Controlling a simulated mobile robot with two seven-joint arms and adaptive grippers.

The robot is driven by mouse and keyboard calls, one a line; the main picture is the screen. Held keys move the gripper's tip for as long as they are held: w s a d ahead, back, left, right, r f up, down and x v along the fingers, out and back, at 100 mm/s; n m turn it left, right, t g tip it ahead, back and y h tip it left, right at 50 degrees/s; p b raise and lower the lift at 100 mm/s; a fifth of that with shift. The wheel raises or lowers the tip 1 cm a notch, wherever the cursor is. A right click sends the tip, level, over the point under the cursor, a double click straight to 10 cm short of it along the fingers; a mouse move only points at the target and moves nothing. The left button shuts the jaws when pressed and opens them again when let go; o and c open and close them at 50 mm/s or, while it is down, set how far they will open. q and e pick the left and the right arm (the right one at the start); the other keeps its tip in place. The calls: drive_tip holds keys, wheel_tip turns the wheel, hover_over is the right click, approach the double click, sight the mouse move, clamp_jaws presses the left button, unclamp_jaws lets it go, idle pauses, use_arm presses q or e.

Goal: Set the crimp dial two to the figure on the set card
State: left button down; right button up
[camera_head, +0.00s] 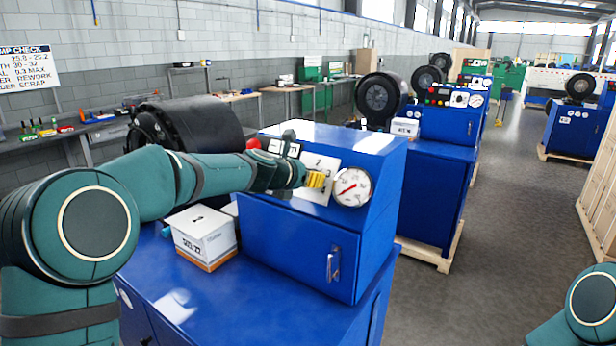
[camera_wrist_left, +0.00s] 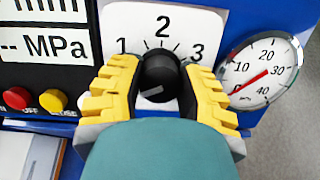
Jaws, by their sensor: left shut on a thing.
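The black crimp dial (camera_wrist_left: 162,78) sits on a white plate (camera_wrist_left: 197,22) with the figures 1, 2 and 3 around its upper side. A short pale mark shows on the dial's lower left face. My left gripper (camera_wrist_left: 160,92) has its yellow fingers closed on both sides of the dial. In the head view the left gripper (camera_head: 315,181) is at the blue machine's front panel and hides the dial. A white box (camera_head: 203,233) on the machine's ledge bears small lettering that looks like "SET 22", hard to read. My right gripper is out of view.
A round gauge (camera_head: 352,187) with a red needle is close right of the dial. Red (camera_wrist_left: 17,98) and yellow (camera_wrist_left: 53,100) buttons sit to its left, under a display (camera_wrist_left: 45,45) reading "-- MPa". More blue machines (camera_head: 447,122) stand behind. The aisle floor (camera_head: 490,240) is clear.

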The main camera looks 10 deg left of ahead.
use_arm(q)
drive_tip(key=m, duration=0.4)
drive_tip(key=shift+h, duration=0.4)
drive_tip(key=m+g+p, duration=0.1)
drive_tip(key=m, duration=0.4)
drive_tip(key=shift+h, duration=0.3)
drive_tip(key=m+p, duration=0.1)
drive_tip(key=m, duration=0.2)
drive_tip(key=m+g, duration=0.1)
drive_tip(key=m, duration=0.2)
drive_tip(key=shift+g+p, duration=0.3)
drive_tip(key=shift+p, duration=0.05)
drive_tip(key=m+p, duration=0.1)
drive_tip(key=m, duration=0.3)
drive_tip(key=shift+d+m+g, duration=0.1)
drive_tip(key=shift+m+g, duration=0.2)
drive_tip(key=shift+g, duration=0.1)
drive_tip(key=m+p, duration=0.1)
drive_tip(key=m, duration=0.3)
drive_tip(key=m+g+y, duration=0.1)
drive_tip(key=m, duration=0.2)
drive_tip(key=shift+f+m+p, duration=0.1)
drive_tip(key=shift+m+p, duration=0.2)
drive_tip(key=shift+m, duration=0.1)
drive_tip(key=m+y, duration=0.1)
drive_tip(key=m, duration=0.3)
drive_tip(key=shift+f+m+y, duration=0.1)
drive_tip(key=shift+m+y, duration=0.4)
drive_tip(key=shift+m, duration=1.2)
